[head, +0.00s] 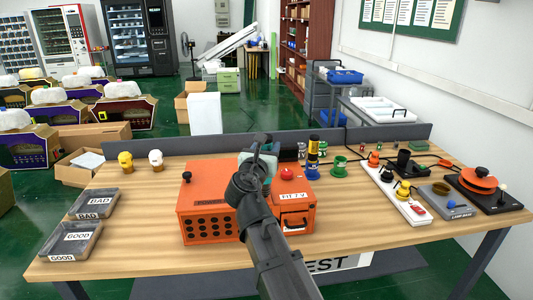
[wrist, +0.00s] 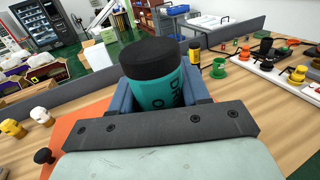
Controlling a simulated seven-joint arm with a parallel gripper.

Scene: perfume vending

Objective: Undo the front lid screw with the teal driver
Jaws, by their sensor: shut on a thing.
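The teal driver (wrist: 160,85), a thick teal cylinder with a black cap and dark lettering, stands between the blue-grey fingers of my gripper (wrist: 160,100) in the wrist view. My gripper is shut on it. In the head view my gripper (head: 262,160) is over the orange box (head: 208,210), near its back middle. The box has rows of dark holes in front and a white "FIT / V" label (head: 291,197) on its right part. The driver's lower end is hidden, and I cannot make out the front lid screw; my arm covers part of the box.
Trays marked BAD (head: 94,203) and GOOD (head: 72,240) lie on the left, with two yellow-and-white heads (head: 126,161) behind. A yellow-and-dark cylinder (head: 313,153) and green cup (head: 338,166) stand right of the box. A white strip (head: 396,195) lies further right.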

